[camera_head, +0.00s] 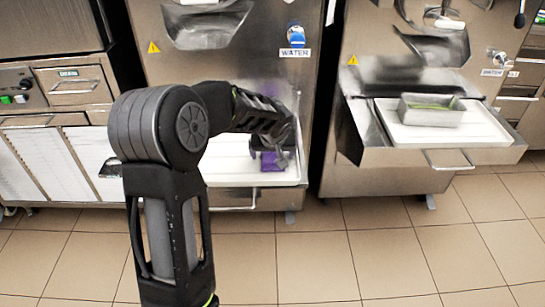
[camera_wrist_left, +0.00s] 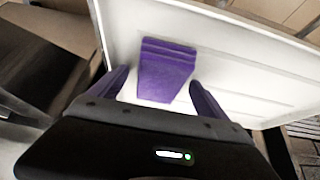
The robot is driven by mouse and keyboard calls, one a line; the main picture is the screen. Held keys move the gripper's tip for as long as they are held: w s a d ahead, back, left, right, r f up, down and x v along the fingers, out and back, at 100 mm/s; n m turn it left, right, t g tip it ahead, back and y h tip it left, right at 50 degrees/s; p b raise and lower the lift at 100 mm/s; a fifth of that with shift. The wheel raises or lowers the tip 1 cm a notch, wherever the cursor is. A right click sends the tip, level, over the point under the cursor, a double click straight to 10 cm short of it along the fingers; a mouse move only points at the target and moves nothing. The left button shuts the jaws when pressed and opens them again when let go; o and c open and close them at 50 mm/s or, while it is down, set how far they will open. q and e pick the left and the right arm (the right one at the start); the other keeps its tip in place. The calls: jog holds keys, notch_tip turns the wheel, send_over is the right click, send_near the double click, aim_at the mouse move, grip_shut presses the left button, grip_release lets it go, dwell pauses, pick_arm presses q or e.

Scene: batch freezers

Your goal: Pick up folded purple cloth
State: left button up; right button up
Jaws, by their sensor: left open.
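The folded purple cloth (camera_wrist_left: 166,72) lies flat on a white tray (camera_wrist_left: 240,50) in the left wrist view, with several fold edges along its upper side. In the head view the cloth (camera_head: 271,161) shows on the white tray (camera_head: 225,168) of the left machine, partly hidden by my gripper. My left gripper (camera_wrist_left: 158,92) is open, with purple fingers on either side of the cloth's near part. No contact with the cloth can be made out. In the head view this gripper (camera_head: 277,158) is over the tray's right part. My right gripper is not in view.
The left freezer (camera_head: 225,60) rises behind the tray, with a blue water knob (camera_head: 296,35). At right, another machine's white tray (camera_head: 480,130) holds a metal pan (camera_head: 431,110) with something green. The tiled floor (camera_head: 310,262) in front is clear.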

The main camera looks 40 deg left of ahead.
aim_at(273, 154)
pick_arm(q)
jog(key=shift+c, duration=0.2)
jog(key=c, duration=1.6)
jog(key=shift+o, duration=0.2)
jog(key=shift+r+p, duration=0.35)
jog(key=shift+p, duration=0.2)
jog(key=shift+r, duration=0.35)
notch_tip(273, 154, up, 9)
jog(key=p, duration=0.2)
